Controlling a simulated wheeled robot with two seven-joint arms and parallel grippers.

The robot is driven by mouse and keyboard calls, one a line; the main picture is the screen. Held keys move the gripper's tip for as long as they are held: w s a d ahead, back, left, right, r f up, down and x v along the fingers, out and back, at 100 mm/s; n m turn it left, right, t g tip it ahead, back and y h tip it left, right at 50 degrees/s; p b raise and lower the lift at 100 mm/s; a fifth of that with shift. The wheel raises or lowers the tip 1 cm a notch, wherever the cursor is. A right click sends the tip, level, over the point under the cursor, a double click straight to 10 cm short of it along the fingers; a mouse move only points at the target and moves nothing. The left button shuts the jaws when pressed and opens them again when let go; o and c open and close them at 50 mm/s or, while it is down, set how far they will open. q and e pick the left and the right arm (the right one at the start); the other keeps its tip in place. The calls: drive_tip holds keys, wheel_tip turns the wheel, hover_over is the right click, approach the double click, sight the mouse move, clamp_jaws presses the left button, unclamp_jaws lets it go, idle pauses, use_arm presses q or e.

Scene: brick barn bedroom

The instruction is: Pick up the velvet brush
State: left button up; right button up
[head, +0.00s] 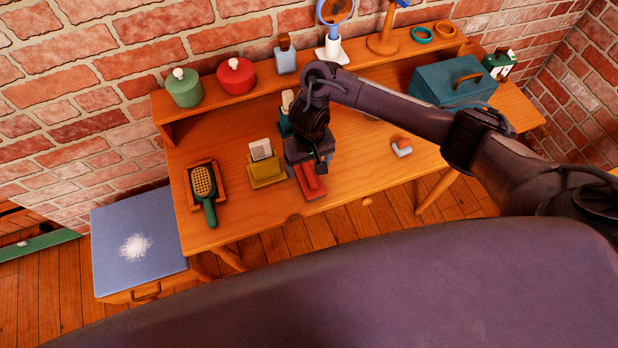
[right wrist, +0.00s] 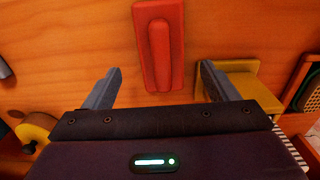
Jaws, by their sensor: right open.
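The velvet brush seems to be the red, flat item with a raised red grip (head: 311,181) near the front edge of the wooden dressing table. In the right wrist view the red brush (right wrist: 158,45) lies between and just beyond the fingertips. My right gripper (head: 318,163) is above the table at the brush's back end and covers part of it. Its fingers (right wrist: 160,80) are spread, one on each side of the brush's line, with nothing between them. I cannot tell the exact height. My left gripper is not in view.
A mustard holder (head: 267,173) with a white comb-like piece stands close left of the brush. A green hairbrush (head: 204,190) lies in a wooden tray farther left. A small red-and-white item (head: 402,147) is to the right, with bare tabletop between. A teal box (head: 452,84) stands behind.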

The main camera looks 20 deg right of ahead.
sight(309, 171)
drive_tip(key=f, duration=0.4)
drive_tip(key=shift+s+a+f+b, duration=0.1)
drive_tip(key=shift+s+f+b, duration=0.2)
drive_tip(key=shift+f, duration=0.1)
drive_tip(key=shift+w, duration=0.1)
drive_tip(key=c, duration=1.1)
